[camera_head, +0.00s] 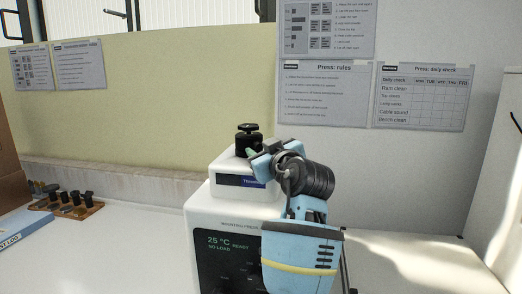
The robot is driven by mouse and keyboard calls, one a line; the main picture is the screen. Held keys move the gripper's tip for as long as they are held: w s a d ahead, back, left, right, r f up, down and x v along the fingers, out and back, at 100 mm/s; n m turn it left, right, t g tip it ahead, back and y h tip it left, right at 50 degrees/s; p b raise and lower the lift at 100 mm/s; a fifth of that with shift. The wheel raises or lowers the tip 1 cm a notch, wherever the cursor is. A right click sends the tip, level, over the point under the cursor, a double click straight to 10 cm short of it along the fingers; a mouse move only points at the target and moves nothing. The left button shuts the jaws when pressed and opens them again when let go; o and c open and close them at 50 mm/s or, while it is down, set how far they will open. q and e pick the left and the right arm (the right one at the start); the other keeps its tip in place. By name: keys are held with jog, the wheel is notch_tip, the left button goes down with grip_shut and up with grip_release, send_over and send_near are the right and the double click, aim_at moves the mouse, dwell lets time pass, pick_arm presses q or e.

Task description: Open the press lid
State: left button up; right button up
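The white mounting press (203,228) stands on the bench in the middle. Its dark front display (222,262) reads 25 °C, READY and NO LOAD. A narrower white top part (222,168) with a dark label sits on the body, and a black knob (248,134) stands on top of it. The top part looks seated on the body. My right gripper is not in view.
A wooden rack (66,208) with several dark-topped pieces lies on the bench at left, beside a blue and white log book (20,228) and a cardboard box (10,175). The white bench (120,250) is clear left of the press. Paper notices hang behind.

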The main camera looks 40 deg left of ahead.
pick_arm(q)
jog(key=shift+c, duration=0.5)
grip_shut()
jog(key=shift+w, duration=0.1)
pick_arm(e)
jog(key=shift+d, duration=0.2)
pick_arm(q)
jog(key=shift+w+d, duration=0.1)
jog(key=shift+d, duration=0.1)
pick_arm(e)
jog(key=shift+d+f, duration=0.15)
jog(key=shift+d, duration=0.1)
